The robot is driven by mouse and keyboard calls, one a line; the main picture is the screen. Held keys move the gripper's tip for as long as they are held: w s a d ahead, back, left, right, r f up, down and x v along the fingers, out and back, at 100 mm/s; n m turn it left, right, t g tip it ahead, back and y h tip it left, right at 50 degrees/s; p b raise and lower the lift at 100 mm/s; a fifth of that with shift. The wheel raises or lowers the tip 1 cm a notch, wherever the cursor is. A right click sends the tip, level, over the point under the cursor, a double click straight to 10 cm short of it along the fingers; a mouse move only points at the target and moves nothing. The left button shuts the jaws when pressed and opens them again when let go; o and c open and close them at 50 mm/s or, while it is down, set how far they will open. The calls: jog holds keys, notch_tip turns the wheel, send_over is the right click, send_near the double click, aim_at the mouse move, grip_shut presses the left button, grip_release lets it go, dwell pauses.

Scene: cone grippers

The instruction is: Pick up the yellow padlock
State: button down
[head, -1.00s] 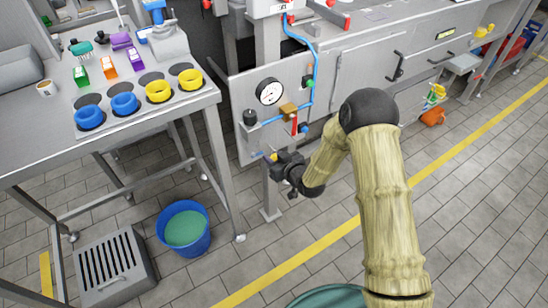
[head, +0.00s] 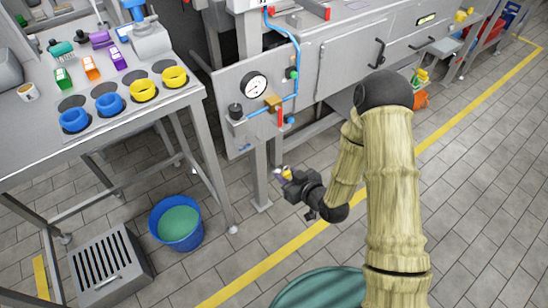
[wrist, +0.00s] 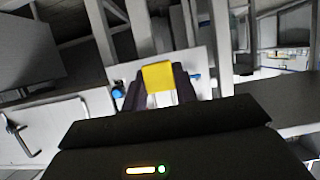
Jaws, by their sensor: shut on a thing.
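The yellow padlock (wrist: 158,76) is between the two dark fingers of my gripper (wrist: 158,92) in the wrist view. Its yellow body faces the camera and its pale shackle shows below it. My gripper also shows in the head view (head: 283,176), shut on the padlock, a small yellow spot (head: 287,171) there. It is held in the air, apart from the grey gauge panel (head: 227,110) and below and to the right of it.
The panel bears a gauge (head: 255,86), a brass block and a red lever (head: 280,116). A steel table (head: 130,128) with yellow and blue rings stands at left. A blue bucket (head: 176,222) and a slotted grey box (head: 110,268) are on the floor. Tiled floor around my gripper is clear.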

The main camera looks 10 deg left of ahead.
jog(key=s+d, duration=0.2)
jog(key=d, duration=0.1)
jog(key=shift+s+d, duration=0.2)
jog(key=shift+s, duration=0.15)
dwell(0.4)
jog(key=w+d+f+m+t+h, duration=0.2)
jog(key=w+d+m+h, duration=0.3)
jog(key=d, duration=0.5)
jog(key=w+d+f+m+t+h, duration=0.3)
jog(key=w+d+m+h, duration=0.2)
jog(key=w+d, duration=0.3)
jog(key=d, duration=0.2)
jog(key=shift+w+d+f, duration=0.25)
jog(key=shift+w+d, duration=0.1)
